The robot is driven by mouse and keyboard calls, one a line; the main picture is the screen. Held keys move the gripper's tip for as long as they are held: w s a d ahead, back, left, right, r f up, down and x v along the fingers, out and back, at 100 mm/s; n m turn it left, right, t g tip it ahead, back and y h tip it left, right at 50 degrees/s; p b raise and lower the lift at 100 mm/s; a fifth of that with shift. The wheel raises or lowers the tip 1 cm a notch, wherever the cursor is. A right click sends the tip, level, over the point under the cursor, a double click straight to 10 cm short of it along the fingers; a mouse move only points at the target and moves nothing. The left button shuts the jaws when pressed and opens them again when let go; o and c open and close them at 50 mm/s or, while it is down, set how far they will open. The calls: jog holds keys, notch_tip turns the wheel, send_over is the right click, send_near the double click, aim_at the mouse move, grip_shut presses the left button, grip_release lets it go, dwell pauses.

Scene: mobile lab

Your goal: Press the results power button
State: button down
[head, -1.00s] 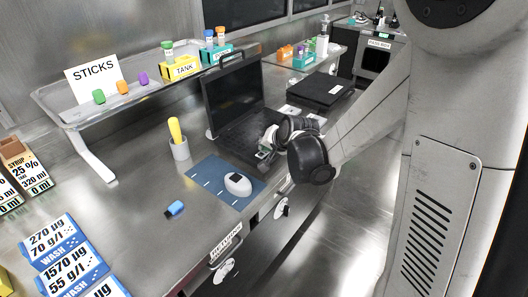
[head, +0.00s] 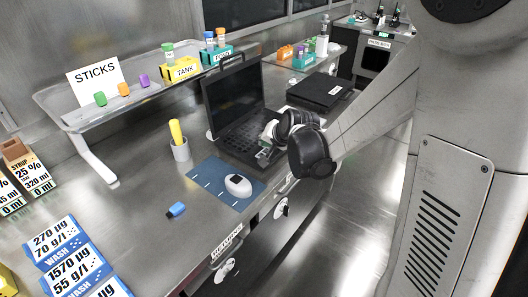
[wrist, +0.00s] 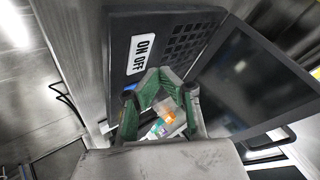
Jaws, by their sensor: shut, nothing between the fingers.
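A black open laptop-like device (head: 232,92) stands on the steel bench, its screen raised and its keyboard flat. In the wrist view its keyboard deck (wrist: 178,22) carries a white ON OFF label (wrist: 143,54). A small blue spot (wrist: 130,88), perhaps the button, shows just beyond the label's OFF end, partly hidden by a finger. My gripper (wrist: 158,76) has green-lined fingers and is shut and empty, with its tips over the deck beside the label. In the head view my gripper (head: 266,150) is at the keyboard's front right corner; contact cannot be told.
A blue mat (head: 212,182) with a white mouse-like device (head: 238,185) lies in front of the laptop. A cup with a yellow-handled tool (head: 180,150) stands to its left. A closed black case (head: 320,90) lies behind my gripper.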

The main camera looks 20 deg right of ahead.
aim_at(265, 153)
jog(key=shift+r+p, duration=1.2)
jog(key=shift+r, duration=0.9)
jog(key=shift+s+r, duration=0.15)
jog(key=s+r+n+g+h, duration=0.1)
jog(key=s+r+n, duration=0.2)
jog(key=s, duration=1.2)
jog(key=s+r+n+g+h, duration=0.1)
jog(key=s+r+n, duration=0.2)
jog(key=s, duration=1.1)
notch_tip(265, 153, up, 4)
jog(key=shift+s+f+n, duration=0.2)
jog(key=shift+s+n, duration=0.1)
jog(key=shift+s, duration=0.05)
